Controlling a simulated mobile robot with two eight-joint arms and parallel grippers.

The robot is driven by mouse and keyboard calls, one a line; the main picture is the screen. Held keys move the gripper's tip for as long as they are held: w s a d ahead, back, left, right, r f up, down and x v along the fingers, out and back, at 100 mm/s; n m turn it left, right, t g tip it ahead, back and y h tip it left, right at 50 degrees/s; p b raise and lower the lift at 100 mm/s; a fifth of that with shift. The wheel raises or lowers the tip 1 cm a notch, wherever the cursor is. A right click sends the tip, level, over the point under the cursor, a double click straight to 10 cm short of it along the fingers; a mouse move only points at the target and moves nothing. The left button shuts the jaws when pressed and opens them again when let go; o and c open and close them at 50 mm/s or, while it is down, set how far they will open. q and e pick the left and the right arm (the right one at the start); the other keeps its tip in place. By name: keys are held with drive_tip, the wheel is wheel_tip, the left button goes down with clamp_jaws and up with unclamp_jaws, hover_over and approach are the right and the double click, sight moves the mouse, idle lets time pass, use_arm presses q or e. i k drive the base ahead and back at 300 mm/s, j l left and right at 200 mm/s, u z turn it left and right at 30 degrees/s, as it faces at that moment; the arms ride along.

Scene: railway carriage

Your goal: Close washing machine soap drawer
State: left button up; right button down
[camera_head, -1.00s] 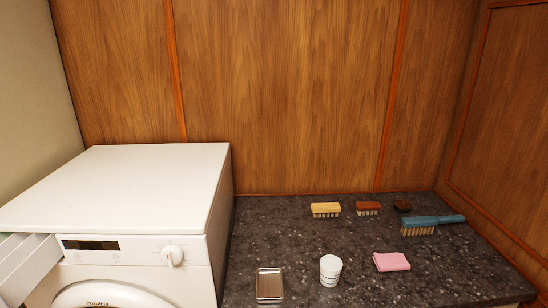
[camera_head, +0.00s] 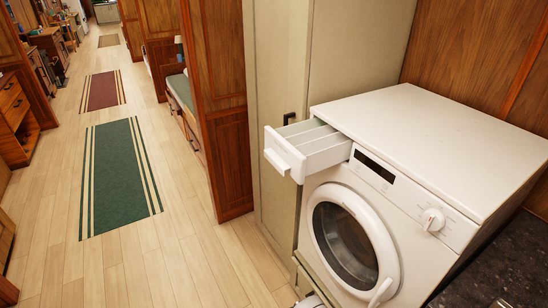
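The white washing machine (camera_head: 455,140) stands at the right in the head view, with a round door (camera_head: 347,243) that looks shut and a dial (camera_head: 433,220) on its front panel. Its soap drawer (camera_head: 318,150) is pulled out at the upper left of the front. The drawer's front with its handle (camera_head: 283,158) sticks out to the left, and its compartments are visible from above. Neither of my grippers shows clearly. A small white and dark part at the bottom edge, below the machine, is too cut off to identify.
A beige cabinet (camera_head: 275,70) with a dark handle stands left of the machine, close behind the drawer. Wooden floor (camera_head: 180,240) with a green rug (camera_head: 120,176) and a red rug (camera_head: 103,100) lies open at the left. A dark counter (camera_head: 490,265) is at lower right.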

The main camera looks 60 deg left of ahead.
sight(313, 144)
drive_tip(key=u, duration=1.95)
